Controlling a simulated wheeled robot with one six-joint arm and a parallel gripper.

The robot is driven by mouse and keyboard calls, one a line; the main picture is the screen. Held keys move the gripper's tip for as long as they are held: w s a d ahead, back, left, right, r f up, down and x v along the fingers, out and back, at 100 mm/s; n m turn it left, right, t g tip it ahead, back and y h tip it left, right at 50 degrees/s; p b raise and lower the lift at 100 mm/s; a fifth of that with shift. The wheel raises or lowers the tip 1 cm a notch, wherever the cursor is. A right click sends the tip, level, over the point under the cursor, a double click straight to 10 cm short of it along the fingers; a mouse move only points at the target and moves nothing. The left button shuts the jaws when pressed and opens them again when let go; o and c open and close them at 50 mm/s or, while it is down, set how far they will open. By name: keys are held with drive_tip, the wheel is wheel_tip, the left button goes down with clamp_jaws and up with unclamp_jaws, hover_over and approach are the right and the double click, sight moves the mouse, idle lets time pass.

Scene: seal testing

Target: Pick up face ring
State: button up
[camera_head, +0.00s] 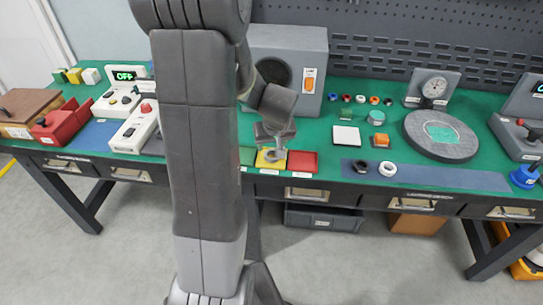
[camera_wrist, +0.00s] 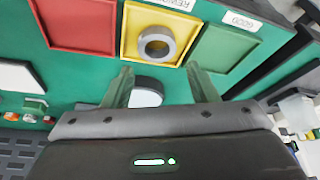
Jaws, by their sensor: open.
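A grey ring (camera_wrist: 155,44) lies flat in the yellow tray (camera_wrist: 131,20) in the wrist view; I cannot tell for sure that it is the face ring. In the head view, my gripper (camera_head: 271,146) hangs over the yellow tray (camera_head: 263,163) and hides the ring. My gripper (camera_wrist: 160,73) is open in the wrist view, its fingertips apart and short of the grey ring in the picture, with nothing held. A black ring (camera_head: 361,166) and a white ring (camera_head: 387,169) lie on the blue mat at the right.
A red tray (camera_head: 303,161) and a green tray (camera_head: 247,156) flank the yellow one. A grey box (camera_head: 285,50) with an orange switch stands behind my gripper. A round grey plate (camera_head: 440,136), a dial gauge (camera_head: 434,88) and several small rings lie further right.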

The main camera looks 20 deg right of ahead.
sight(271, 156)
drive_tip(key=f, duration=0.3)
drive_tip(key=shift+w+d+f, duration=0.15)
drive_tip(key=shift+d+f, duration=0.05)
drive_tip(key=shift+f, duration=0.15)
drive_tip(key=shift+w+f, duration=0.25)
drive_tip(key=shift+f, duration=0.25)
drive_tip(key=c, duration=0.7)
drive_tip(key=shift+c, duration=0.2)
